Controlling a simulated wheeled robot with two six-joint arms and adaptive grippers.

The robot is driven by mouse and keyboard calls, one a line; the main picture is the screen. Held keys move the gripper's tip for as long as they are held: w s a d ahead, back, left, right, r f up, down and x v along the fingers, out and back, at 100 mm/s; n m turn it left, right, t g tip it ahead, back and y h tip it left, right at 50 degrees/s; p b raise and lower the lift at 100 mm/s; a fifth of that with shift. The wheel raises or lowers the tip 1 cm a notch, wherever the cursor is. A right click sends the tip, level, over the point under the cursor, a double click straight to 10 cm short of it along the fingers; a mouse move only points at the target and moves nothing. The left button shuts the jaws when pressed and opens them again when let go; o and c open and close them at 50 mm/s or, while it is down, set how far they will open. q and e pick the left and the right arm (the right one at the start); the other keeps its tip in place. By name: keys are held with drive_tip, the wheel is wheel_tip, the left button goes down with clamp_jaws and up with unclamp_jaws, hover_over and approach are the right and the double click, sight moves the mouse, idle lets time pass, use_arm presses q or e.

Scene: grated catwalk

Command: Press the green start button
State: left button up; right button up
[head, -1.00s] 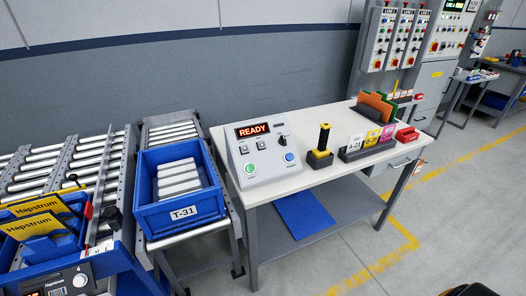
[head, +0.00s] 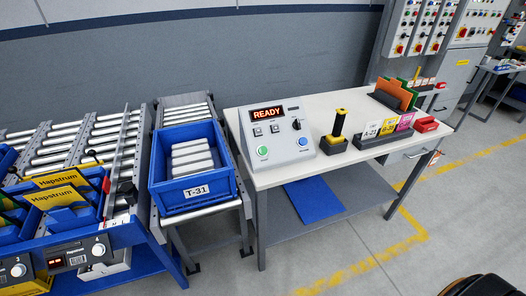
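The green start button (head: 263,152) is a round button at the lower left of the sloped face of a grey control box (head: 284,148). The box stands on the left part of a white-topped workbench (head: 330,108), and its red display (head: 267,113) reads READY. A round blue button (head: 303,141) sits at the lower right of the same face, below a black knob (head: 296,124). Neither of my grippers shows in the head view. Nothing covers the green button.
A blue T-31 crate (head: 196,195) holding several grey bars stands left of the bench, beside roller conveyors (head: 80,140). A yellow-black handheld tool (head: 338,126) and a card holder (head: 385,139) stand right of the box. Open floor (head: 350,255) lies in front.

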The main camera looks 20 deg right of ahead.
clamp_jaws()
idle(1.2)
